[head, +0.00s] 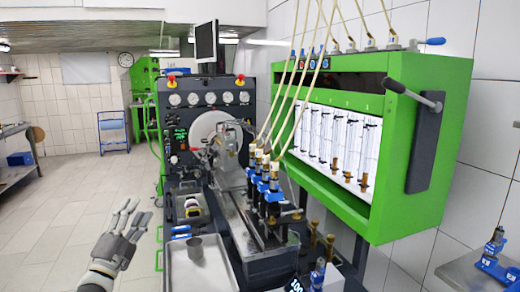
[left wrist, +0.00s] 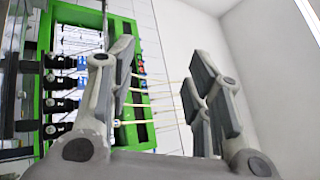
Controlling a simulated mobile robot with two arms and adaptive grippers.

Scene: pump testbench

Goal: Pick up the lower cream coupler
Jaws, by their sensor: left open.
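Several cream couplers sit in a row at the lower ends of the hoses, on top of the blue-and-black injectors (head: 270,190) in the middle of the head view. The lowest, nearest cream coupler (head: 275,169) is small in the picture. My left gripper (head: 131,211) is open and empty, well to the left of the couplers and above the floor. My right gripper is not in view.
A metal tray (head: 180,268) with a grey cup (head: 195,247) lies between my left gripper and the test bench rail. The green cabinet (head: 425,130) overhangs the right side, and hoses (head: 285,95) hang above the injectors.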

